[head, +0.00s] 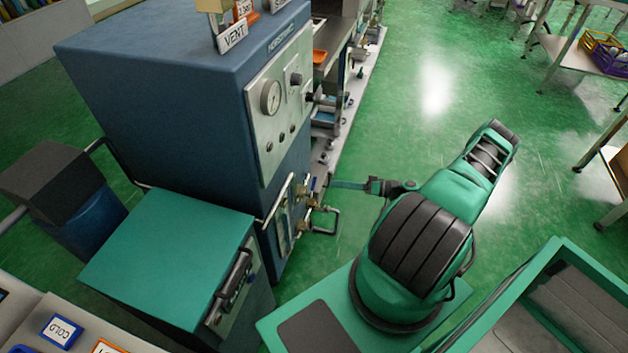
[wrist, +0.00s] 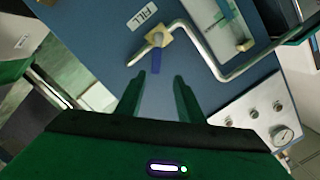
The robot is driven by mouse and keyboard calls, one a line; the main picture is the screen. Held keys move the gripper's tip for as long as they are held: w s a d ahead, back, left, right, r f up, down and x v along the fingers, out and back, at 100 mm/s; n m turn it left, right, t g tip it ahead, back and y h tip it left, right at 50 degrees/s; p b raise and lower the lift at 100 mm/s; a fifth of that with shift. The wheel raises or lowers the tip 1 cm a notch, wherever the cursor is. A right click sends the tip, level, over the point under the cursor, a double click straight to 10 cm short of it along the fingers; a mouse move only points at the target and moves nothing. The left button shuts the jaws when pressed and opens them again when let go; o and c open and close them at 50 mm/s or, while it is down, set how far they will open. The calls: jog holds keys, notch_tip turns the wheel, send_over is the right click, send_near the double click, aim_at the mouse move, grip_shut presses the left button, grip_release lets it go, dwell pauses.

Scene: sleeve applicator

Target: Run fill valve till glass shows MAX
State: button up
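The fill valve (wrist: 158,39) is a brass body with a blue lever on the blue cabinet, beside a white FILL label (wrist: 145,15) in the wrist view. Its lever (wrist: 156,62) points toward my gripper (wrist: 159,76). My gripper's two green fingers are spread, with the lever's end between or just beyond the tips; I cannot tell whether they touch. In the head view my gripper (head: 338,184) reaches the brass fittings (head: 306,198) on the cabinet front. The glass (head: 284,224) appears to be on the pale plate there; its level and MAX mark are too small to read.
A bent metal pipe (wrist: 222,74) runs close to the valve. The blue cabinet (head: 150,75) carries a gauge panel (head: 279,118) above. A teal-topped box (head: 170,255) stands left of the fittings. Green floor (head: 430,90) is open behind my arm.

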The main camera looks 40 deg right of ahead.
aim_at(314, 179)
jog(key=shift+m+t+h, duration=0.3)
jog(key=shift+t, duration=0.6)
jog(key=x, duration=0.7)
jog(key=f+x, duration=0.1)
jog(key=x, duration=0.2)
jog(key=shift+w, duration=0.25)
grip_shut()
